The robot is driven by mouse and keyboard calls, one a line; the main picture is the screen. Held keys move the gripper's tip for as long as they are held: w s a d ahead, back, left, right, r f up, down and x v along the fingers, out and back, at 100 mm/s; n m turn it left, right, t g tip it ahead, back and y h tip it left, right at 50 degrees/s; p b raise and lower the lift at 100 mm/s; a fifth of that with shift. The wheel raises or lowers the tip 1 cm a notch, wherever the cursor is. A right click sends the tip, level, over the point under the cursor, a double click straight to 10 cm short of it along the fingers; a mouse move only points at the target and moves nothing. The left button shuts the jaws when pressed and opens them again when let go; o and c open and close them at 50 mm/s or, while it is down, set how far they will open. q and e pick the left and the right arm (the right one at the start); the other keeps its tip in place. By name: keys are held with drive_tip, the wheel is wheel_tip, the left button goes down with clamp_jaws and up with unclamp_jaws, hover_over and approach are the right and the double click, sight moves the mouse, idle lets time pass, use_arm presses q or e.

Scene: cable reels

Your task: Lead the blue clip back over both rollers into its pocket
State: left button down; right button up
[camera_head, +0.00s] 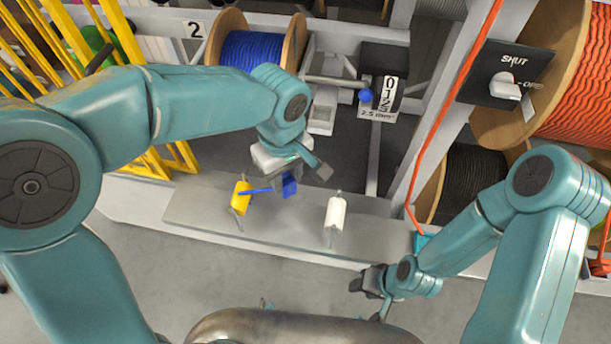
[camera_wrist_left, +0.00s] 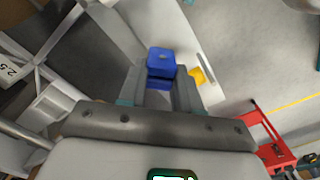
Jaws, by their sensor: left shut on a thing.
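My left gripper (camera_head: 298,184) is shut on the blue clip (camera_head: 289,186), held above the grey ledge between the two rollers. In the left wrist view the clip (camera_wrist_left: 161,62) sits between the fingers. A short blue cable (camera_head: 258,190) runs from it to the yellow roller (camera_head: 240,199) at its left. The white roller (camera_head: 336,214) stands on the ledge to the right, apart from the clip. The blue cable reel (camera_head: 252,50) is at the back. I cannot make out the clip's pocket. My right gripper (camera_head: 366,282) is low, apart from the rollers; its finger opening is unclear.
The grey ledge (camera_head: 190,212) has free room around the white roller. A SHUT switch panel (camera_head: 506,74), orange reel (camera_head: 575,90) and black reel (camera_head: 470,180) are at right. Yellow bars (camera_head: 40,50) stand at left.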

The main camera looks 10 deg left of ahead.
use_arm(q)
drive_tip(key=w+a+p, duration=0.2)
drive_tip(key=a, duration=1.7)
wheel_tip(320, 180, up, 9)
drive_tip(key=p, duration=0.7)
drive_tip(key=d, duration=2.3)
drive_tip(key=shift+w, duration=0.4)
